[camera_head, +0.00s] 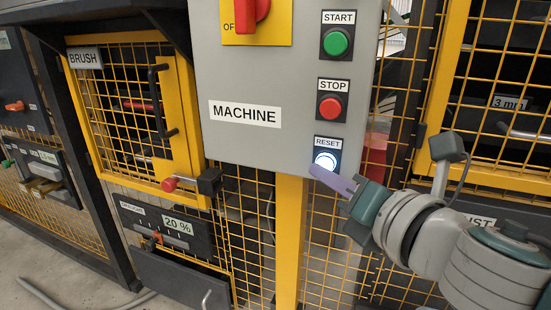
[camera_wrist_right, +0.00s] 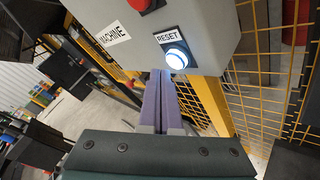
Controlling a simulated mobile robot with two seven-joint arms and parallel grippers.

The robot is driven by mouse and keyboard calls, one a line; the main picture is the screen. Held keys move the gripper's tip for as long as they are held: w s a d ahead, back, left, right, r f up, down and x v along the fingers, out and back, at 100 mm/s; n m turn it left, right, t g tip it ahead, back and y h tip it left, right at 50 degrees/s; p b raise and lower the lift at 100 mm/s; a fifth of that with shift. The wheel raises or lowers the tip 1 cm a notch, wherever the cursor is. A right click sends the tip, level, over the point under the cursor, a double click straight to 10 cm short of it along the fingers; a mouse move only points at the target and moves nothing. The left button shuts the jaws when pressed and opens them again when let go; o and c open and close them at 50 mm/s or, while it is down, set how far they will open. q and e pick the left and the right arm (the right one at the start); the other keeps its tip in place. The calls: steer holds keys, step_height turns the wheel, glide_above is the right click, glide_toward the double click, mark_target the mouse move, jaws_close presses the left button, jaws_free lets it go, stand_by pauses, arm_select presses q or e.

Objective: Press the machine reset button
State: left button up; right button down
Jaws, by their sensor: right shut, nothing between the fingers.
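The reset button (camera_head: 325,161) is round, white and lit, at the bottom of the grey machine panel (camera_head: 235,75), under a RESET label. It also shows in the right wrist view (camera_wrist_right: 176,59). My right gripper (camera_head: 318,172) is shut and empty, with its purple fingers pointing at the button. In the head view the fingertips lie just below the button's lower edge. In the right wrist view the fingertips (camera_wrist_right: 160,76) are just left of and below the button. I cannot tell whether they touch it. My left gripper is not in view.
Above the reset button are a red STOP button (camera_head: 330,107) and a green START button (camera_head: 337,42). A red rotary switch (camera_head: 250,12) is at the panel's top. Yellow mesh guards surround the panel. A yellow BRUSH door (camera_head: 178,120) with a black handle is at the left.

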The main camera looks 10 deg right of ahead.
steer(key=shift+w, duration=0.1)
stand_by(0.7)
steer(key=shift+w+d, duration=0.25)
steer(key=shift+w+d, duration=0.25)
steer(key=shift+w, duration=0.1)
stand_by(1.0)
steer(key=shift+s+a, duration=0.45)
steer(key=shift+s, duration=0.2)
steer(key=shift+s, duration=0.1)
steer(key=s+a, duration=0.1)
steer(key=s, duration=0.1)
steer(key=s+a, duration=0.1)
steer(key=s, duration=0.1)
steer(key=shift+a+p, duration=0.4)
